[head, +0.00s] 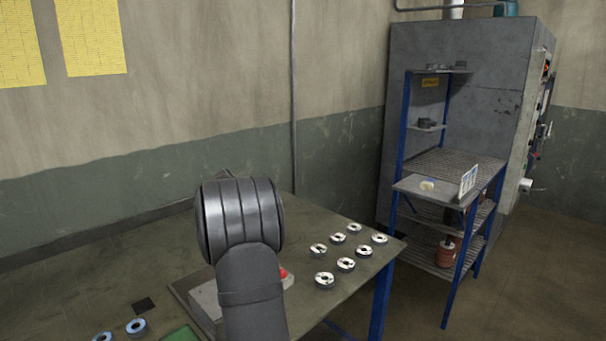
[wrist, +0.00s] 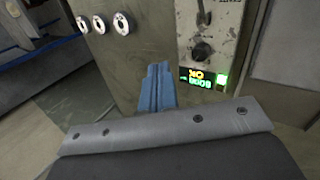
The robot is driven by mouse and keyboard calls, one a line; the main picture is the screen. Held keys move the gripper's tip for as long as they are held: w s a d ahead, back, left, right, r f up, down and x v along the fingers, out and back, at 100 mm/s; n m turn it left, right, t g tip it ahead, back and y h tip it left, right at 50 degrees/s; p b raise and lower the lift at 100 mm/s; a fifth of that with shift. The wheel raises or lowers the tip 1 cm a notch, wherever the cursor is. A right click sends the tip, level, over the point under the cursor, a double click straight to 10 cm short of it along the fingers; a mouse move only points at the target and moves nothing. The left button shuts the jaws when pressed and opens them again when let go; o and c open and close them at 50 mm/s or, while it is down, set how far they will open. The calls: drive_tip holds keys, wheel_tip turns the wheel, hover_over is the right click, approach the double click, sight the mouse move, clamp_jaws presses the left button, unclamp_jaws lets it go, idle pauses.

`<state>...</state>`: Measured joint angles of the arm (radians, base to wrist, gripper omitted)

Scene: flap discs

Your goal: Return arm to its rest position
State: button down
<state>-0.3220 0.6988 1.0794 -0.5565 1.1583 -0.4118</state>
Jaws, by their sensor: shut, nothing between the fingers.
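My gripper (wrist: 157,88) shows in the wrist view as two blue fingers shut together, with nothing between them. It points over the table, beside a worn control box (wrist: 208,35) with a lit display and a green light. In the head view my arm hides the gripper. Several white-topped flap discs (head: 346,264) lie in rows on the right part of the table (head: 95,285). Some discs (wrist: 122,24) also show at the upper left of the wrist view. Two blue-topped discs (head: 136,326) lie at the bottom left of the head view.
A red button (head: 283,272) shows just behind my arm in the head view. A small dark square (head: 143,305) and a green piece (head: 181,334) lie near the table's front. A blue-posted rack (head: 447,188) stands beyond the table's right edge, by a grey cabinet (head: 460,50). The left tabletop is mostly clear.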

wheel_tip(320, 180, down, 5)
drive_tip(key=s+d, duration=0.3)
drive_tip(key=shift+w+a+r, duration=1.55)
drive_tip(key=shift+w+r, duration=0.05)
drive_tip(key=shift+r, duration=1.2)
drive_tip(key=s+d+m+g+y, duration=0.1)
drive_tip(key=s+d+m+y, duration=0.4)
drive_tip(key=d+m, duration=0.15)
drive_tip(key=shift+m, duration=0.45)
drive_tip(key=shift+s+a+f, duration=0.1)
drive_tip(key=shift+f, duration=0.95)
drive_tip(key=shift+s+a+f, duration=0.1)
drive_tip(key=shift+f, duration=0.9)
